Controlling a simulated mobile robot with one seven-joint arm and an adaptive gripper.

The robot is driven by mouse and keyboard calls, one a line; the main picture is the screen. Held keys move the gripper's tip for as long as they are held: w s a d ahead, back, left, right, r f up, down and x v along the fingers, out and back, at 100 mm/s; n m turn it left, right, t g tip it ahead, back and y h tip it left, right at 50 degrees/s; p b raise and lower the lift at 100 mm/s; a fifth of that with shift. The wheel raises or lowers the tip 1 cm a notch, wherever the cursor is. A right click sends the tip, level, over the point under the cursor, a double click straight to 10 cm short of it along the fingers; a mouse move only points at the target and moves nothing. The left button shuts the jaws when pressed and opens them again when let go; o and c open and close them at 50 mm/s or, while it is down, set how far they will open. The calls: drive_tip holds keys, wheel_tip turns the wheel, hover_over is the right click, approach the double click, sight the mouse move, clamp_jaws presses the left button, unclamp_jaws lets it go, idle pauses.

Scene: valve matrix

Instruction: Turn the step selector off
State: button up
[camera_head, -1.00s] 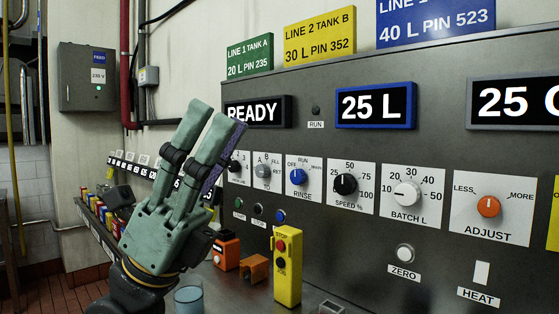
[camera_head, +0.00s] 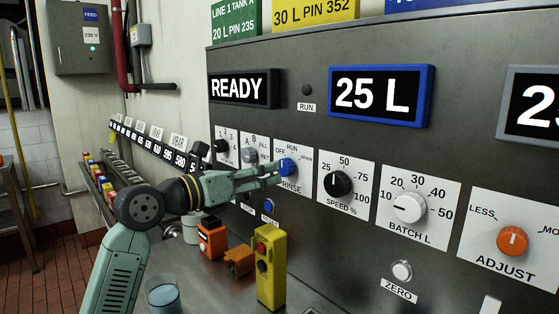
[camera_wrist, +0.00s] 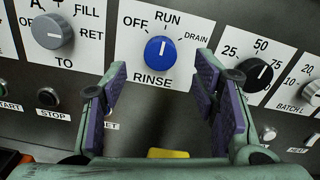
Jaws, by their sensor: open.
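The blue knob (camera_head: 287,167) sits on a white plate marked OFF, RUN and DRAIN, with RINSE below it. In the wrist view the blue knob (camera_wrist: 160,50) has a white pointer line aimed up at RUN; OFF is to its upper left. My gripper (camera_head: 275,174) reaches in from the left, its fingertips close to the knob in the head view. In the wrist view my gripper (camera_wrist: 160,75) is open, with its purple pads to the lower left and lower right of the knob. Nothing is between the pads, and I see no contact.
A grey selector (camera_wrist: 53,31) is left of the blue knob and a black speed knob (camera_wrist: 258,74) is right. Below stand a yellow stop box (camera_head: 270,268) and an orange box (camera_head: 211,240). A READY display (camera_head: 243,88) is above.

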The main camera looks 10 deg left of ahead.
sight(282, 167)
drive_tip(key=p+x, duration=0.1)
drive_tip(key=x, duration=0.3)
drive_tip(key=shift+w+d+r+p, duration=0.15)
drive_tip(key=shift+w+d+p, duration=0.1)
drive_tip(key=shift+w+p, duration=0.1)
drive_tip(key=shift+w+d, duration=0.4)
drive_tip(key=shift+w, duration=0.25)
drive_tip(key=c, duration=1.2)
drive_tip(key=shift+o, duration=0.2)
